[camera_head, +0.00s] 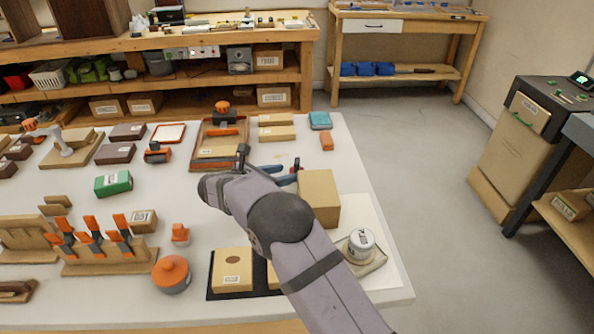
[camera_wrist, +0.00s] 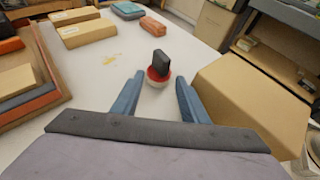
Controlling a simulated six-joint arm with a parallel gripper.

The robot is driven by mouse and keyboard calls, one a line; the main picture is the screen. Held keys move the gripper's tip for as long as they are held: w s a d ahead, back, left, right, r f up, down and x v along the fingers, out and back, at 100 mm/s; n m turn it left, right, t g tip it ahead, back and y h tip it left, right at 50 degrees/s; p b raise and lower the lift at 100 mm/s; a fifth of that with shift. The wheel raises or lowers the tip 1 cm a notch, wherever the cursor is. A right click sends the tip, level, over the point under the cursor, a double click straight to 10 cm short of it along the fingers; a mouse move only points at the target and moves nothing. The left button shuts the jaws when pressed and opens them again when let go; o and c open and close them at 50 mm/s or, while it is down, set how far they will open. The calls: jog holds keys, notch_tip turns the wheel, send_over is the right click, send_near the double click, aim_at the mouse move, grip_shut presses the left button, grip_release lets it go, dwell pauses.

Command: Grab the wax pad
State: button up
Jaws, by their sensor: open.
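A small round pad with a red top and pale base (camera_wrist: 157,82) sits on the white table just beyond my fingers; it looks like the wax pad, though no label shows. A dark upright block (camera_wrist: 160,62) stands on or in it. The dark block also shows in the head view (camera_head: 297,163), where the pad is mostly hidden by my gripper (camera_head: 289,172). My gripper has two blue fingers, spread apart and empty, and in the wrist view (camera_wrist: 159,88) the pad lies between and ahead of their tips.
A cardboard box (camera_head: 319,200) stands close on the right of my fingers. A wooden tray (camera_wrist: 62,88) with blocks lies to the left. Tan blocks (camera_head: 276,133), an orange block (camera_head: 327,141) and a teal block (camera_head: 320,120) lie beyond.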

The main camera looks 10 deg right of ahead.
aim_at(294, 171)
jog(key=shift+p+x, duration=0.35)
jog(key=shift+x, duration=2.2)
jog(key=c, duration=0.7)
